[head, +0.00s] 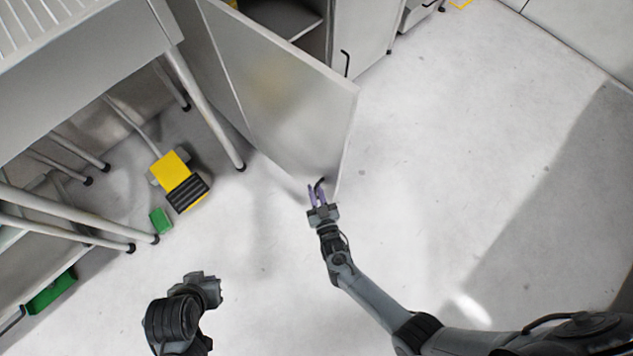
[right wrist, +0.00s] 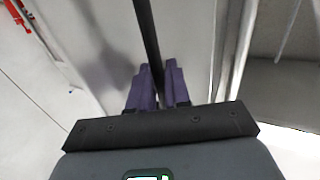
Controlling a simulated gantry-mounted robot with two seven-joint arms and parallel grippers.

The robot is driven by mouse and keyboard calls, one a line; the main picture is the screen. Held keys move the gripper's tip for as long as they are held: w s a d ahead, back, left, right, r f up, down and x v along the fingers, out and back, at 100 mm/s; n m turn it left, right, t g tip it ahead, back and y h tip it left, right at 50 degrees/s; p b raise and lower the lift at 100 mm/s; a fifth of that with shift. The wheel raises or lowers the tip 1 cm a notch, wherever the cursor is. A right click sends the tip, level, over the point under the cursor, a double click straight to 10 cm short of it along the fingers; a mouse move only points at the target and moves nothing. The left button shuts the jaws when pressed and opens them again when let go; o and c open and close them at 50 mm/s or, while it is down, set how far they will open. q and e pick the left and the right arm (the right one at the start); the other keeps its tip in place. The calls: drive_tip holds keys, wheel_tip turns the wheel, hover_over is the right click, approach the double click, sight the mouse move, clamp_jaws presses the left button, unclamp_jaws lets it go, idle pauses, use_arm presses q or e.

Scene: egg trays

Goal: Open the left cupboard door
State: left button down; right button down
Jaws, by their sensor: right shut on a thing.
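The left cupboard door (head: 285,95) is a light grey panel that stands swung out wide from the cupboard in the head view. Its black handle (head: 320,184) is near the door's lower free corner. My right gripper (head: 316,192) is at that corner, with its purple fingers shut on the handle. In the right wrist view the dark handle bar (right wrist: 147,40) runs between the purple fingers (right wrist: 156,85). My left gripper (head: 207,286) is at the lower left, away from the door; its fingers cannot be made out.
The cupboard's open inside shows a shelf (head: 285,18). The right door (head: 362,35) is closed, with a black handle (head: 346,63). A metal table (head: 90,80) with legs stands at left. A yellow and black object (head: 180,181) lies on the floor. Floor at right is clear.

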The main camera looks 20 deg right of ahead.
drive_tip(key=shift+s+d+f, duration=0.1)
drive_tip(key=shift+f, duration=0.2)
drive_tip(key=c, duration=1.3)
unclamp_jaws()
drive_tip(key=shift+o, duration=0.2)
drive_tip(key=shift+w+a+r, duration=0.2)
drive_tip(key=shift+a, duration=0.15)
drive_tip(key=shift+d, duration=0.1)
drive_tip(key=shift+s, duration=0.25)
drive_tip(key=s+p, duration=0.4)
drive_tip(key=s, duration=0.6)
drive_tip(key=shift+s+a, duration=0.2)
